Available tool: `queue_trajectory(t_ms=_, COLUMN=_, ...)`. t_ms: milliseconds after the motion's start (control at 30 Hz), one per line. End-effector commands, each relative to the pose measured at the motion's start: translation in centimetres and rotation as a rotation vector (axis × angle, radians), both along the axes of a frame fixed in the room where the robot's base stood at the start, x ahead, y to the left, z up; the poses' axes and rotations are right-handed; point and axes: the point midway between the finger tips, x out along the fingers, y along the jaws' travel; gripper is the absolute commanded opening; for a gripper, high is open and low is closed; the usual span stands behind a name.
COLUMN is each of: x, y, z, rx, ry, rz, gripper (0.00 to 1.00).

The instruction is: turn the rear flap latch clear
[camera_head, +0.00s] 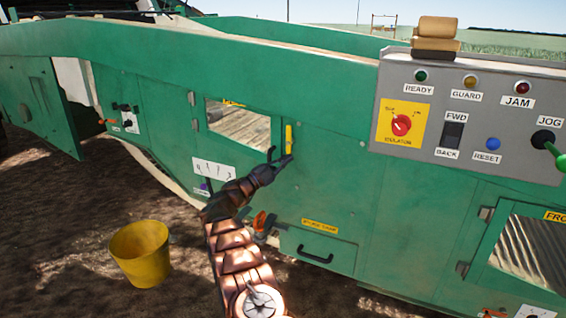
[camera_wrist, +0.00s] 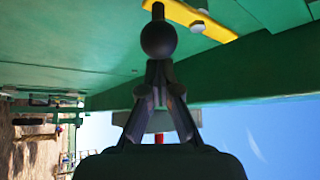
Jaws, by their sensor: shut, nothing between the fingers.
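The yellow latch (camera_head: 289,138) stands upright on the green panel, just right of the rear flap window (camera_head: 238,124). In the wrist view the latch (camera_wrist: 185,17) is a yellow bar with a bolt, crossing the top of the picture. My gripper (camera_head: 287,160) is just below the latch's lower end in the head view. In the wrist view my gripper (camera_wrist: 160,75) is shut and empty. A dark round knob (camera_wrist: 158,39) shows right beyond the fingertips; whether they touch it I cannot tell. A dark handle (camera_head: 271,154) shows beside my gripper.
The grey control panel (camera_head: 470,120) with buttons and a red selector (camera_head: 401,125) is at the right. A yellow bucket (camera_head: 140,254) stands on the soil at lower left. An orange-handled valve (camera_head: 260,221) and a drawer with a black handle (camera_head: 315,254) sit below my gripper.

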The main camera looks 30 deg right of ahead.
Motion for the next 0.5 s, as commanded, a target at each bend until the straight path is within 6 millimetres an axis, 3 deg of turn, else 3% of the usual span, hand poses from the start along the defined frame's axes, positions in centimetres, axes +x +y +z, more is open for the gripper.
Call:
queue_trajectory(t_ms=400, x=-2.1, y=-0.9, z=1.3, rx=0.003, ry=0.001, rz=-0.004, gripper=0.0)
queue_trajectory(t_ms=500, x=-1.8, y=1.2, z=0.9, rx=0.002, ry=0.006, rz=0.001, gripper=0.0)
